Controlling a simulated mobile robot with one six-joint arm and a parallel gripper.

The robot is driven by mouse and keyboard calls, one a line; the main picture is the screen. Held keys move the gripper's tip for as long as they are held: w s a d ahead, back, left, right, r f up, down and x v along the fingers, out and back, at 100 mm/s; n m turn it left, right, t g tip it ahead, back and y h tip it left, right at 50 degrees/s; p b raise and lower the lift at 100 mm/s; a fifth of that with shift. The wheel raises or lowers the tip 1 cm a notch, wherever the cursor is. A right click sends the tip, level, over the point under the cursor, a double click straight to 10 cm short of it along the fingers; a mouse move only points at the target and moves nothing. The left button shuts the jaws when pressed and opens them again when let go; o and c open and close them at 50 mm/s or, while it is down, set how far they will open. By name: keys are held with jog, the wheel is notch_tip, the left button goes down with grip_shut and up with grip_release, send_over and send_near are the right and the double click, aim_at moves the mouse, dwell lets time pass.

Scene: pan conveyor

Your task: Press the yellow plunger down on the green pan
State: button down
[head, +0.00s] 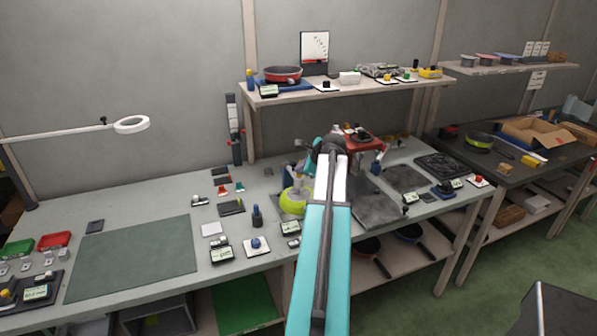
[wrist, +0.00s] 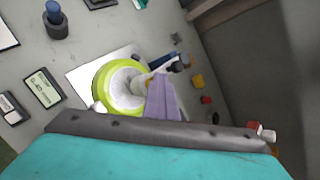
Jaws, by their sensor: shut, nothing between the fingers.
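The green pan (head: 293,201) sits on the grey workbench, left of my arm, which covers part of it in the head view. In the wrist view, the yellow-green pan (wrist: 97,91) lies on a white plate, with a pale round interior and a grey-white part over it. My gripper (wrist: 152,88) is shut and empty. Its lavender fingers reach over the pan's right side; I cannot tell whether they touch anything. In the head view it is mostly hidden behind my arm. I cannot clearly pick out the yellow plunger; it may be hidden by the gripper.
A blue-knobbed post (head: 257,215) and small labelled boxes stand left of the pan. A red stand (head: 362,146) is behind and right of it. A shelf (head: 345,89) with a red pan (head: 283,74) runs above. The green mat (head: 134,256) at left is clear.

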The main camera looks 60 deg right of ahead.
jog(key=shift+s+f, duration=0.1)
jog(key=shift+f, duration=0.15)
jog(key=shift+d+r+p, duration=0.1)
jog(key=shift+r+p, duration=1)
jog(key=shift+r, duration=0.4)
notch_tip(320, 180, up, 5)
jog(key=p, duration=0.3)
jog(key=shift+p, duration=0.35)
dwell(0.7)
